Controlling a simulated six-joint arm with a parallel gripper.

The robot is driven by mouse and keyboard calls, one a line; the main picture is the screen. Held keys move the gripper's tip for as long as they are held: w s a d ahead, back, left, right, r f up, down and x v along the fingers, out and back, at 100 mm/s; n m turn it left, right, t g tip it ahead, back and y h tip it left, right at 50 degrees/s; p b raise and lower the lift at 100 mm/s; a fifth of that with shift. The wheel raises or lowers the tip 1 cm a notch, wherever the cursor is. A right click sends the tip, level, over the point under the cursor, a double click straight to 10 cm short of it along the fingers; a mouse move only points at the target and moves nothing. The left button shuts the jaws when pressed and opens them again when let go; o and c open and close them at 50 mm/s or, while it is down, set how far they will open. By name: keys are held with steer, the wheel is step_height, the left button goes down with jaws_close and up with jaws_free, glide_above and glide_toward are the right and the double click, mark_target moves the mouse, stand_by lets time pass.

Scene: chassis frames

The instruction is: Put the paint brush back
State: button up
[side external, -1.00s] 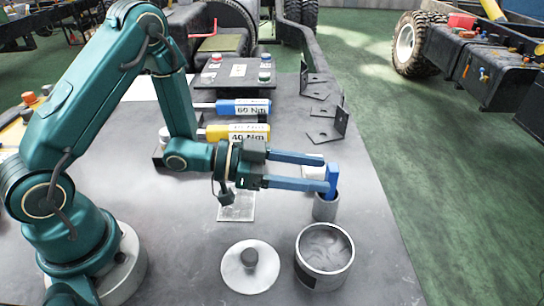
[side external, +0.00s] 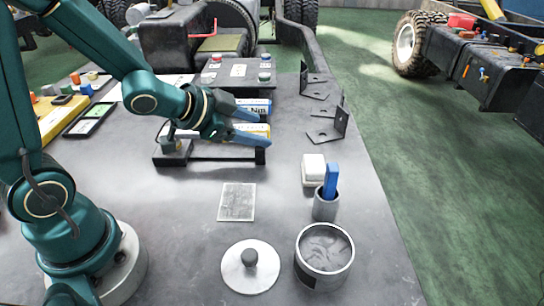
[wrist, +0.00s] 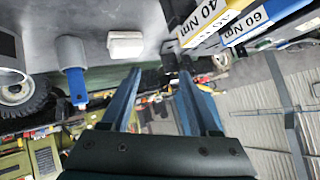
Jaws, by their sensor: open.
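The paint brush (side external: 330,180) stands upright with its blue handle up in a small grey cup (side external: 325,210). In the wrist view the blue handle (wrist: 78,89) sticks out of the grey cup (wrist: 72,55) at the left. My gripper (side external: 264,129) is open, with its blue fingers apart, well behind and left of the brush, by the torque wrenches. In the wrist view nothing shows between my fingertips (wrist: 159,76). The brush's bristles are hidden in the cup.
An open paint can (side external: 325,250) and its round lid (side external: 250,267) are at the front. A white block (side external: 314,170) sits behind the cup. The 40 Nm wrench (wrist: 207,18) and 60 Nm wrench (wrist: 245,24) are close to my gripper. Black brackets (side external: 330,127) stand at the back right.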

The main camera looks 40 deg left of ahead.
steer(key=s+d+r+n+g, duration=0.1)
steer(key=s+r+n+g, duration=0.1)
steer(key=s, duration=0.6)
steer(key=s+d+r+n+g+y, duration=0.1)
steer(key=s+r+n+g, duration=0.1)
steer(key=s, duration=0.7)
steer(key=shift+d+r+n+g, duration=0.15)
steer(key=shift+r+n+g, duration=0.3)
steer(key=shift+n, duration=0.65)
